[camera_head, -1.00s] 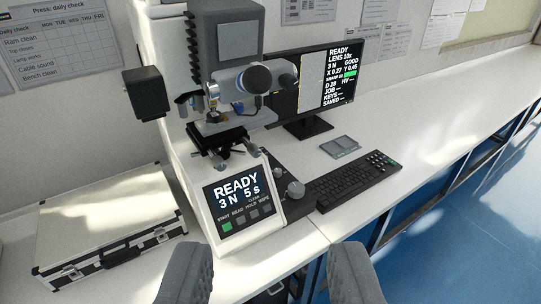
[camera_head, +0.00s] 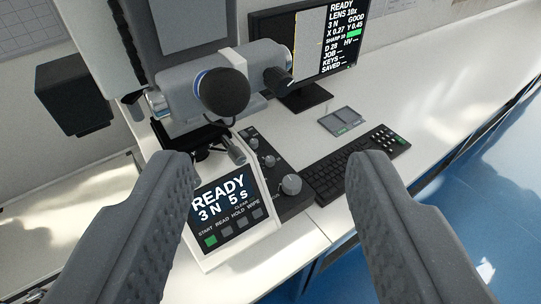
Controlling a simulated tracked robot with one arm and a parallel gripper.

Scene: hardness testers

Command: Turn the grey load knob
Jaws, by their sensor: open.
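The hardness tester (camera_head: 187,85) stands on the bench at left centre. A round grey knob (camera_head: 291,184) sits on the dark strip to the right of the tester's lit display. Two smaller grey knobs (camera_head: 270,160) are behind it on the same strip. I cannot tell from any label which one is the load knob. The display (camera_head: 222,205) reads READY, 3 N, 5 s. My gripper (camera_head: 273,160) is open and empty, its fingers wide apart in the foreground. In the picture the larger knob lies between the fingers, beyond them and apart from them.
A large dark round part (camera_head: 222,92) on a grey cylinder juts out above the display. A keyboard (camera_head: 350,165) lies close to the right of the knobs, with a small grey pad (camera_head: 342,121) behind it. A monitor (camera_head: 305,50) stands at the back. Free bench extends rightward.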

